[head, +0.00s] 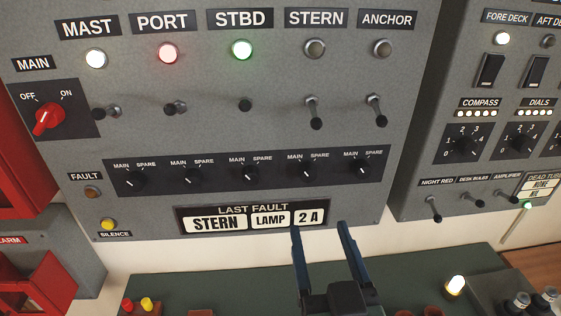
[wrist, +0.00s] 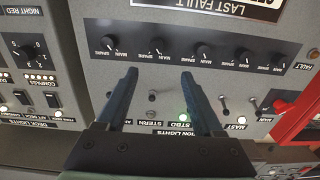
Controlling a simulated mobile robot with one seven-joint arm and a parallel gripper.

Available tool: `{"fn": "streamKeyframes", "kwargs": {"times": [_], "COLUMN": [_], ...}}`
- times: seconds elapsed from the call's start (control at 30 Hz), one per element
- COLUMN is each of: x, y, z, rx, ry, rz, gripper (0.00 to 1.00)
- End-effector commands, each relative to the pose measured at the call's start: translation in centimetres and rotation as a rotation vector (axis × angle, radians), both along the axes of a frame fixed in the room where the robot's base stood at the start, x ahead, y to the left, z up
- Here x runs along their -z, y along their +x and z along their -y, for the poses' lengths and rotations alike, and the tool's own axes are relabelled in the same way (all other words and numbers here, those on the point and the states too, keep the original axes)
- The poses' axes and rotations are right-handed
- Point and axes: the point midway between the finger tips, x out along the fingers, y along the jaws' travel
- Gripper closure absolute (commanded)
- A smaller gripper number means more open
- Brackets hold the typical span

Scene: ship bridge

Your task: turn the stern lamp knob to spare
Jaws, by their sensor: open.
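The stern lamp knob (head: 307,174) is a small black knob, fourth from the left in the MAIN/SPARE row, under the STERN column. In the wrist view, which is upside down, the stern knob (wrist: 157,46) is second from the left; its pale mark seems to lean toward MAIN. My gripper (head: 319,228) is open and empty, below the knob row near the panel's lower edge in the head view. In the wrist view my gripper (wrist: 158,75) has its fingertips apart from the knob, which appears beyond and between them.
The anchor knob (head: 363,168) and starboard knob (head: 249,174) flank the stern knob closely. Toggle switches, including the stern toggle (head: 314,112), stick out above. The LAST FAULT plate (head: 267,219) reads STERN LAMP 2 A. A green console top (head: 230,285) lies below.

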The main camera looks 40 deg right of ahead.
Motion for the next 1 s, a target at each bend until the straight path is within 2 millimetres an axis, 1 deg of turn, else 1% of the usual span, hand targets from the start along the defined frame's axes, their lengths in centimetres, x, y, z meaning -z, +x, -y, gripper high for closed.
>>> {"fn": "streamKeyframes", "kwargs": {"times": [0.03,0.13,0.57,0.83,0.87,1.0], "x": [0.2,0.6,0.9,0.5,0.1,0.0], "y": [-0.4,-0.4,1.7,4.2,4.8,7.0], "z": [0.3,0.5,1.6,3.1,3.5,4.9], "rx": [0.008,0.013,0.010,0.009,0.009,0.009], "ry": [0.002,0.004,0.002,0.003,0.005,0.005], "rz": [-0.011,-0.014,-0.007,-0.009,-0.012,-0.012], "gripper": [0.31,0.31,0.31,0.31,0.31,0.31]}}
